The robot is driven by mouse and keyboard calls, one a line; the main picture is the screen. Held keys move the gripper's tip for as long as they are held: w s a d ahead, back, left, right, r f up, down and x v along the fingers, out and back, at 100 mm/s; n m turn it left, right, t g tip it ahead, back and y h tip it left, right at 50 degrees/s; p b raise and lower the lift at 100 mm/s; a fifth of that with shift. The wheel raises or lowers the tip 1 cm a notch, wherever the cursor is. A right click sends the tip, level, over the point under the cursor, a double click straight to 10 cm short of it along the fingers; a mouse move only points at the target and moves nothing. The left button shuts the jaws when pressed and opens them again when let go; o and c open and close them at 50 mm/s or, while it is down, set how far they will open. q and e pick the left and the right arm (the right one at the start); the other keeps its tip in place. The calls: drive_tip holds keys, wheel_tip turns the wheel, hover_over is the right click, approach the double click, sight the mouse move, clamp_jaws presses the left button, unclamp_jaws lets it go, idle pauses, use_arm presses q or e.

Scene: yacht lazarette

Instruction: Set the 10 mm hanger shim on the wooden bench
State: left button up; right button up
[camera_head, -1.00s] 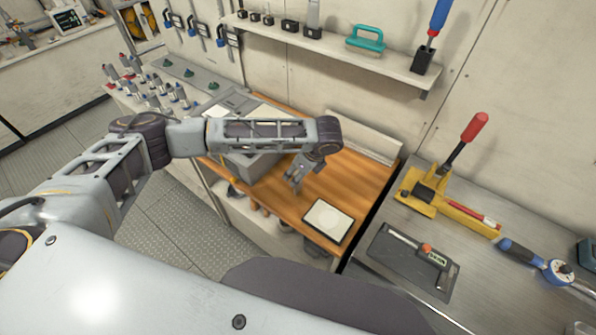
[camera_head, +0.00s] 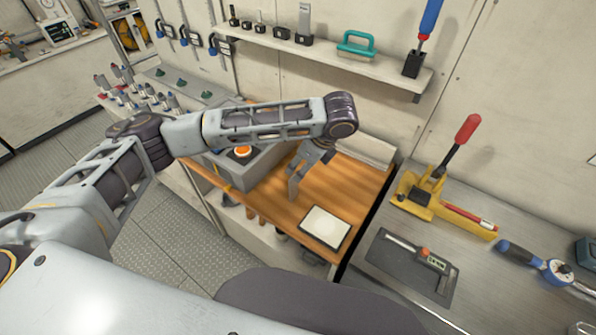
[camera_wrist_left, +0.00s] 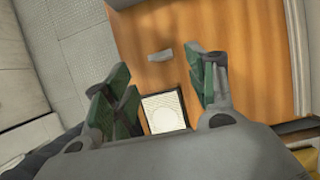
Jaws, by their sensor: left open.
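The wooden bench (camera_head: 345,185) is a brown wood top right of the grey box. A small grey flat piece (camera_wrist_left: 160,56), which looks like the hanger shim, lies on the wood in the left wrist view. Its size marking cannot be read, and I cannot make it out in the head view. My left gripper (camera_head: 297,184) is above the bench, pointing down. In the left wrist view its green-padded fingers (camera_wrist_left: 157,62) are spread wide, with the grey piece showing between their tips and nothing held. My right gripper is not in view.
A white pad with a dark frame (camera_head: 325,227) lies at the bench's front right. A grey box (camera_head: 262,168) stands left of my gripper. A steel worktop (camera_head: 375,268) with a yellow tool (camera_head: 420,195) is to the right. A shelf (camera_head: 340,62) runs above.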

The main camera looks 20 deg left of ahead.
use_arm(q)
drive_tip(key=shift+v, duration=1.35)
